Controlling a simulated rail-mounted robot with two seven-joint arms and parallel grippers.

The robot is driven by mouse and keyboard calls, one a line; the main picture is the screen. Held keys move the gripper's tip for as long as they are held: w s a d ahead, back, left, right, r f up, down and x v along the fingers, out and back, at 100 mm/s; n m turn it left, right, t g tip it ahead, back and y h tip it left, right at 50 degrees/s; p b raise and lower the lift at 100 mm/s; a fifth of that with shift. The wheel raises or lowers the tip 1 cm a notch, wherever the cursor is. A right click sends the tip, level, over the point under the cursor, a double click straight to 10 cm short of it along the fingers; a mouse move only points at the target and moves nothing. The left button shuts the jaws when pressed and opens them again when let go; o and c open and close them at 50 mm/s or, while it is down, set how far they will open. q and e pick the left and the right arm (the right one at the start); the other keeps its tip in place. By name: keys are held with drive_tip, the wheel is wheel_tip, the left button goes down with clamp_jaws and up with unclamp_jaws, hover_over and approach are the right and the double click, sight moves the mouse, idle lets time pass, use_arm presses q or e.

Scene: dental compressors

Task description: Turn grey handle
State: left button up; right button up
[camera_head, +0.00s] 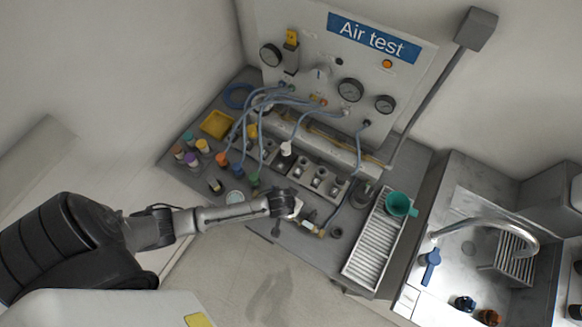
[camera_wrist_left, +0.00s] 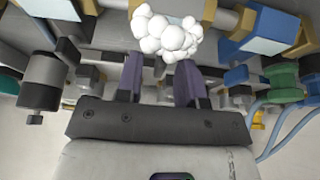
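My left gripper (camera_head: 297,208) is over the front edge of the grey bench, beside the row of metal fittings. In the left wrist view its two dark purple fingers (camera_wrist_left: 160,82) stand apart, with a gap between them. A cluster of white bubbles (camera_wrist_left: 167,36) shows just beyond the fingertips, near a pipe and brass fittings. I cannot tell from these frames which small part is the grey handle; a pale grey knob (camera_head: 319,73) is on the upright panel, well away from the gripper. My right gripper is not in view.
The grey bench carries hoses, several coloured-lid jars (camera_head: 192,159), a yellow tray (camera_head: 217,124) and a ribbed white rack (camera_head: 371,249) with a green cup (camera_head: 398,204). The "Air test" panel (camera_head: 430,62) with gauges stands behind. A sink (camera_head: 470,245) is at right. Floor in front is clear.

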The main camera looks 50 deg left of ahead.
use_arm(q)
drive_tip(key=shift+c, duration=0.5)
clamp_jaws()
